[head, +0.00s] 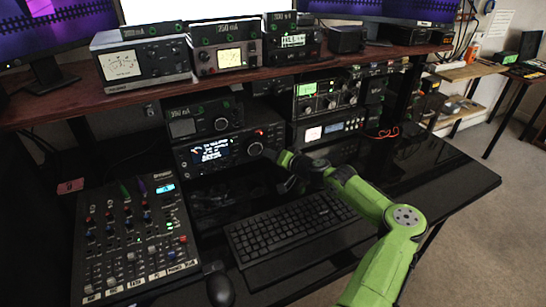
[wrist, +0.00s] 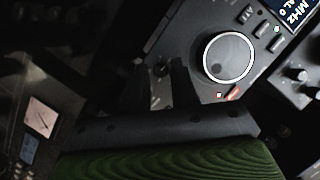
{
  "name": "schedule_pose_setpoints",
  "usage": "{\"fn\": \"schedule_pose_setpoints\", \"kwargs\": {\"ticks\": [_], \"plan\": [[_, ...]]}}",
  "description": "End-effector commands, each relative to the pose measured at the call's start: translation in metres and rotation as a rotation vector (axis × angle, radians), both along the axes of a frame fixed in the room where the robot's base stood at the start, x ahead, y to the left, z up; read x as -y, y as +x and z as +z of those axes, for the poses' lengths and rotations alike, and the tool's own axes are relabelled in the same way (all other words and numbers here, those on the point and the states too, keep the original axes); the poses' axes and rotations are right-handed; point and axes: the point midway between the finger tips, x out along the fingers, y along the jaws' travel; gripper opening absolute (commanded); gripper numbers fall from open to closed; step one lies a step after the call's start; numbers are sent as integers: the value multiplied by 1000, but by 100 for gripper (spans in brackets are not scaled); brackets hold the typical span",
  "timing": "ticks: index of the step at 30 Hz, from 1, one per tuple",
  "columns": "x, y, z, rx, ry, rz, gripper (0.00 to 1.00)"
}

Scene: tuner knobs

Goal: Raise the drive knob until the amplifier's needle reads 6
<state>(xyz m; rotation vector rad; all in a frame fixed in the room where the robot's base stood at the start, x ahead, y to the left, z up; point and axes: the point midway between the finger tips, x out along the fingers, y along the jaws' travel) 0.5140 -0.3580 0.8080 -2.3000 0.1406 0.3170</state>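A black radio (head: 193,158) with a lit blue-white display and a large round dial (head: 255,149) stands under the shelf. In the wrist view the dial (wrist: 229,57) has a bright ring, with a small dark knob (wrist: 160,69) to its left. My gripper (head: 271,155) is at the radio's right front. In the wrist view my gripper (wrist: 162,78) shows two dark fingers apart, with the small knob between or just beyond their tips; contact is unclear. Meters with pale faces show on a left unit (head: 122,65) and a middle unit (head: 229,57); no label identifies the amplifier, and needle readings are too small.
A mixer (head: 135,240) stands at the left, and a keyboard (head: 290,228) and mouse (head: 219,290) lie in front of the radio. A rack unit with a green meter (head: 325,96) is to the right. The desk's right side (head: 445,170) is clear.

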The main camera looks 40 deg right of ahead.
Motion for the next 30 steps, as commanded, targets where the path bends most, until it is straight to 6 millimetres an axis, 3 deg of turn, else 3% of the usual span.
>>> {"fn": "schedule_pose_setpoints", "kwargs": {"ticks": [1, 5, 11, 21, 30], "plan": [[0, 0, 0, 0, 0, 0, 20], [0, 0, 0, 0, 0, 0, 0], [1, 0, -1, 6, 26, -2, 0], [2, -1, -3, 111, 381, -1, 0], [2, -1, -3, 118, 404, 1, 0]]}}
